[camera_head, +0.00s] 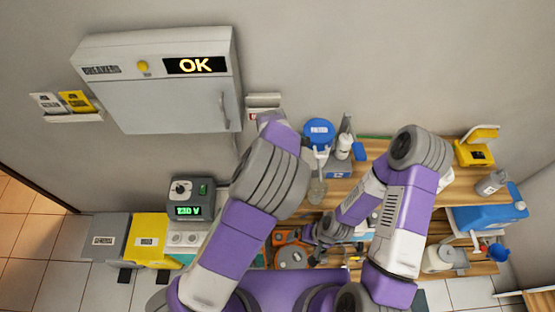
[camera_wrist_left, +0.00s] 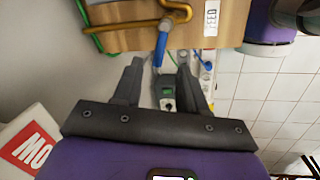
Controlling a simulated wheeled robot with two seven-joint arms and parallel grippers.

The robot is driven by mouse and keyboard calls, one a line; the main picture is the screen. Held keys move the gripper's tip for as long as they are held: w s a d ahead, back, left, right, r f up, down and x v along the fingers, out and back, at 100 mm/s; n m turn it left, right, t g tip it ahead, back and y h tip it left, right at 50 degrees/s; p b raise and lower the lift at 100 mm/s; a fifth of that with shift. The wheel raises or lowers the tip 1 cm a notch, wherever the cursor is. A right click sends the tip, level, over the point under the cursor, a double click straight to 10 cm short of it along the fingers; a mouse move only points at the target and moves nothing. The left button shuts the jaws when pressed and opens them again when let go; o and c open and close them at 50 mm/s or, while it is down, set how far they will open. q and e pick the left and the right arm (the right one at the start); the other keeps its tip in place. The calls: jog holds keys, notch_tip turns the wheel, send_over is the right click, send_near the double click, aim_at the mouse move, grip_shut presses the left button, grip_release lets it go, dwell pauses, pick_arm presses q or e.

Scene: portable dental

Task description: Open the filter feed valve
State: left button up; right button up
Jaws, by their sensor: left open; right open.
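The filter feed valve shows in the left wrist view as a blue lever (camera_wrist_left: 160,49) hanging down from a brass pipe (camera_wrist_left: 135,25). A white FEED label (camera_wrist_left: 211,19) is on the wooden panel to its right. My left gripper (camera_wrist_left: 160,66) is open, and the lever's lower end appears between its fingertips. I cannot tell whether they touch it. In the head view my left forearm hides the valve and that gripper. My right gripper (camera_head: 318,255) is open, low over the workbench, with no object visible in it.
A breaker cabinet (camera_head: 165,95) reading OK is on the wall at left. A 230 V unit (camera_head: 190,203) stands below it. A blue-lidded container (camera_head: 319,133) and bottles stand on the wooden shelf (camera_head: 380,150). A blue jerrycan (camera_head: 490,214) is at right.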

pick_arm(q)
jog(key=f, duration=0.3)
jog(key=w+f, duration=0.1)
jog(key=f, duration=0.2)
jog(key=shift+w+d+f, duration=0.15)
jog(key=shift+f, duration=0.15)
grip_shut()
